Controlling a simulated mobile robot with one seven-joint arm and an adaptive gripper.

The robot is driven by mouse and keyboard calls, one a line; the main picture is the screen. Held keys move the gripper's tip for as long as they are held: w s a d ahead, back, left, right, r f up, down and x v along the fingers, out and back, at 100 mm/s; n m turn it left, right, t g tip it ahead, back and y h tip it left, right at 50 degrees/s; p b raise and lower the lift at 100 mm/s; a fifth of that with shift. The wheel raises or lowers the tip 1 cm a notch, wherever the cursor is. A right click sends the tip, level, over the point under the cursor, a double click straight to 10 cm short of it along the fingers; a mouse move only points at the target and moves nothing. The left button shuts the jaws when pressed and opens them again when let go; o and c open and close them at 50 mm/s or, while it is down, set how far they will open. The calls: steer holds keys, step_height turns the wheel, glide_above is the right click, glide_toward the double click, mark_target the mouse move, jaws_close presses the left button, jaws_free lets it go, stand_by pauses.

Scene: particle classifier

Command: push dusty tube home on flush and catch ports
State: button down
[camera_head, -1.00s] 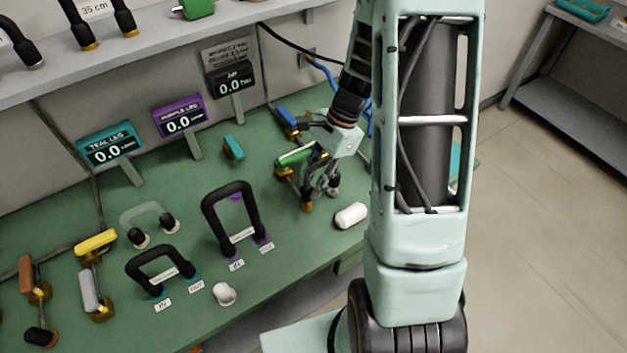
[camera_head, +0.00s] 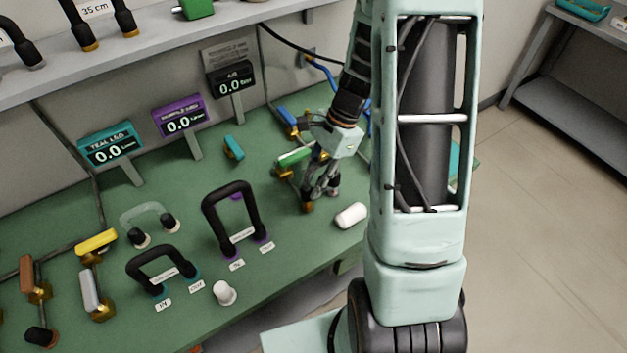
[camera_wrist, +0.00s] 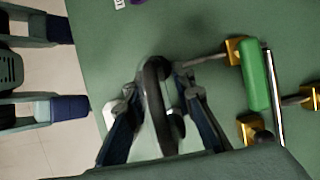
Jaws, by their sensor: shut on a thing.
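My gripper (camera_head: 322,188) is at the right part of the green bench. In the wrist view my gripper (camera_wrist: 165,88) is shut on a tube (camera_wrist: 150,112) with a clear grey body and black ends, seen nearly edge-on. I take it for the dusty tube. In the head view the fingers mostly hide it. A green-handled valve (camera_head: 293,157) with brass fittings stands just beside the fingers; it also shows to their right in the wrist view (camera_wrist: 254,80). I cannot make out flush or catch labels, nor whether the tube's ends touch any port.
A white cylinder (camera_head: 350,215) lies near the bench's front edge, right of my gripper. A tall black tube loop (camera_head: 232,215), a lower black loop (camera_head: 160,265) and a clear tube with black ends (camera_head: 148,220) stand to the left. Three displays stand behind.

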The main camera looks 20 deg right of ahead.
mark_target(329, 157)
steer(key=shift+f+b, duration=1.35)
steer(key=shift+f, duration=0.5)
steer(key=c, duration=1.6)
jaws_free()
steer(key=shift+r, duration=0.1)
steer(key=v, duration=1.2)
steer(key=shift+d, duration=0.1)
